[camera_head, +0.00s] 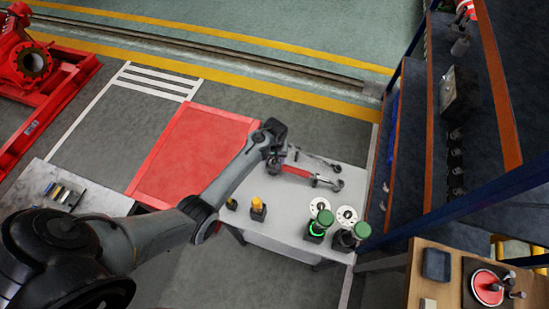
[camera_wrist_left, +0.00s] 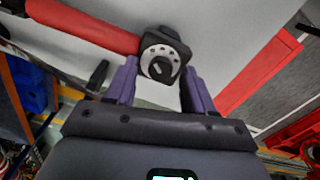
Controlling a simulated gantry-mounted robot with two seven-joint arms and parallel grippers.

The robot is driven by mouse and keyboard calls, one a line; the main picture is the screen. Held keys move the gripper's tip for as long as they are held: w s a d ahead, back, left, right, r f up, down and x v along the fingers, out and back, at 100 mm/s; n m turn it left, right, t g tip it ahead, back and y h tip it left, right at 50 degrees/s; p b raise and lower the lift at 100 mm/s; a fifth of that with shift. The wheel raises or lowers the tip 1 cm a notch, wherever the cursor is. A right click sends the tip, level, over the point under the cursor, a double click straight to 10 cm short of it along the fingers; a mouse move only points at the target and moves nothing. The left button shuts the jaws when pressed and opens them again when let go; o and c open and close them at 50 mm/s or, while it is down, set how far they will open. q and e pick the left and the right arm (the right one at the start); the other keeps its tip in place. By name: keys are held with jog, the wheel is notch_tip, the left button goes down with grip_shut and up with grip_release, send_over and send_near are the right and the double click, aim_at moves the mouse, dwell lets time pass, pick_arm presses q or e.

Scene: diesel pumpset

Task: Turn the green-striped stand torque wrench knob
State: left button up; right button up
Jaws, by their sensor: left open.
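A torque wrench with a red handle (camera_head: 297,171) lies along the white table (camera_head: 285,208) in the head view. In the left wrist view the wrench's red handle (camera_wrist_left: 100,27) runs to a black end with a round knob (camera_wrist_left: 160,63) that has a white dotted dial. My left gripper (camera_head: 276,163) is open at this end of the wrench. In the wrist view its two purple fingers (camera_wrist_left: 159,75) stand either side of the knob; I cannot tell whether they touch it. No green stripe is visible on the wrench. My right gripper is not in view.
A second wrench (camera_head: 318,158) lies behind. Two green-topped devices (camera_head: 320,224) (camera_head: 358,233) stand at the table's front right, one with a glowing green ring. A yellow-topped piece (camera_head: 257,205) stands at the front left. Blue and orange shelving (camera_head: 429,120) rises on the right.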

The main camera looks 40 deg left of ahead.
pick_arm(q)
grip_shut()
